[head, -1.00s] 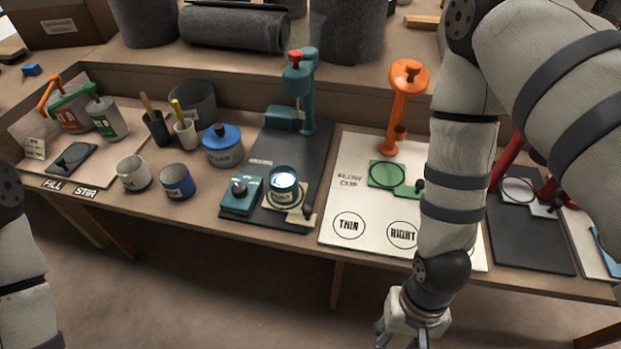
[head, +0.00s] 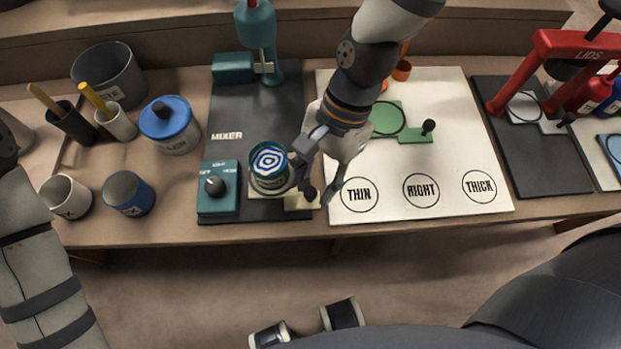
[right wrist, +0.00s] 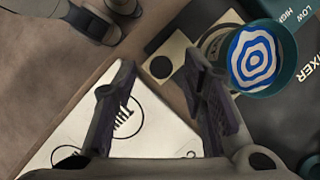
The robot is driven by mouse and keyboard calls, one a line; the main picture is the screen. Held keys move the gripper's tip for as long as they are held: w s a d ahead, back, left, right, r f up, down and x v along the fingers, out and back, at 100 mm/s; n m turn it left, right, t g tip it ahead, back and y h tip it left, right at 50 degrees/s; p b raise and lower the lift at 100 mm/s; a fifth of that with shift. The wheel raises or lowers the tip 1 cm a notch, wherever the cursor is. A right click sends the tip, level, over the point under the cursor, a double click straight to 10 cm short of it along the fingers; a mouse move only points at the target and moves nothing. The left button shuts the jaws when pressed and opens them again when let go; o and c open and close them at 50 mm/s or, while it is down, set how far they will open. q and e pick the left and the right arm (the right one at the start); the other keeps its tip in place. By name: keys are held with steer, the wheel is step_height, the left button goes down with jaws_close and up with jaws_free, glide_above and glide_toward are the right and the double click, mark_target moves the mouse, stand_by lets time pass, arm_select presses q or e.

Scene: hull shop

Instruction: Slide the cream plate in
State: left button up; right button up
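The cream plate (head: 297,203) lies at the front of the dark mixer base, under and beside a can (head: 268,182) of blue and white swirled paint. In the right wrist view the plate (right wrist: 180,45) shows its dark round knob (right wrist: 160,67), and the can (right wrist: 258,58) stands at its right. My right gripper (head: 321,190) is open and empty, pointing down at the plate's knob end. In the right wrist view its two fingers stand apart, with the knob between and just beyond their tips; contact cannot be told. My left arm shows at the left edge; its gripper is out of view.
A teal control box (head: 218,188) with a dial is left of the can, and the teal mixer post (head: 258,45) rises behind. A white board (head: 450,150) with a green plate (head: 388,118) lies at right. Cups (head: 130,193) stand at left. The table's front edge is close.

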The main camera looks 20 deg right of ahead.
steer(key=shift+x, duration=0.8)
arm_select(q)
steer(key=shift+f, duration=0.1)
arm_select(e)
steer(key=shift+c, duration=0.3)
